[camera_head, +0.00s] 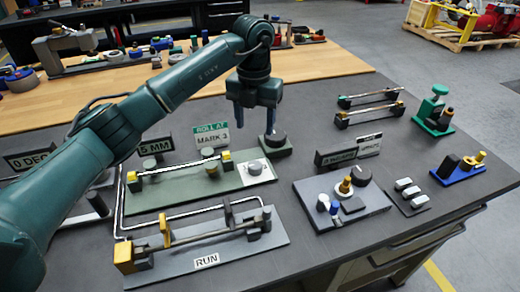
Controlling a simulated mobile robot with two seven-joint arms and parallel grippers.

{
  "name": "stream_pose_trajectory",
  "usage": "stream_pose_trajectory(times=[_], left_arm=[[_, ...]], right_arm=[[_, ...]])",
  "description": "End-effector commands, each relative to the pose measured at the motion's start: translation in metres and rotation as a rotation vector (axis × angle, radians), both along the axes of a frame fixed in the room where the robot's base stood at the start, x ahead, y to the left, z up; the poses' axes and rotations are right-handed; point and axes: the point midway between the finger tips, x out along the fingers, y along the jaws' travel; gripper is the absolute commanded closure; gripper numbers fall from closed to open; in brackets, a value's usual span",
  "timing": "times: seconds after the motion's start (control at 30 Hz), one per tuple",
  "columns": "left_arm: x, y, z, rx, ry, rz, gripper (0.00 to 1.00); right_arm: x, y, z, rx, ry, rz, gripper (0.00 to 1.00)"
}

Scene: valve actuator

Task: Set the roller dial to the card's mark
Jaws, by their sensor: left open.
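The card (211,136) stands upright at the back of the bench fixture and reads "ROLL AT MARK 3". A dark round knob (276,138) sits on a green block near the card's right and looks like the roller dial. Its mark and setting are too small to read. My left gripper (255,121) points down, open and empty, with its fingers apart. Its right finger hangs just above or behind the knob; I cannot tell whether they touch. My right gripper is not in view.
A green plate (180,188) with a yellow-ended roller lies in front, with a white-faced plate (254,170) at its right end. A grey fixture labelled RUN (206,260) is nearer. A panel with knobs (330,212) stands right. Bare dark bench (310,115) lies right of the gripper.

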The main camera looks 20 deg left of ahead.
Motion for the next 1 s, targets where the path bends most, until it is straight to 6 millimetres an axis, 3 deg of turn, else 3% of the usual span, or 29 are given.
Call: stream_pose_trajectory(times=[0.3, 0.6, 0.8, 1.0], left_arm=[[-0.002, 0.000, -0.056, 0.000, 0.007, 0.000, 0.45], [-0.001, 0.000, -0.110, -0.001, 0.005, 0.001, 0.45], [-0.001, 0.000, -0.126, -0.001, 0.002, 0.000, 0.45], [-0.001, 0.000, -0.128, -0.001, 0.001, -0.001, 0.45]], right_arm=[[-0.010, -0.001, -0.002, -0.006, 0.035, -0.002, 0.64], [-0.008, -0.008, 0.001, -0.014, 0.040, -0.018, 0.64], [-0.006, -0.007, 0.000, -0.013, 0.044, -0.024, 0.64], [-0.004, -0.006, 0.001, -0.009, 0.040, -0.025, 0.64]])
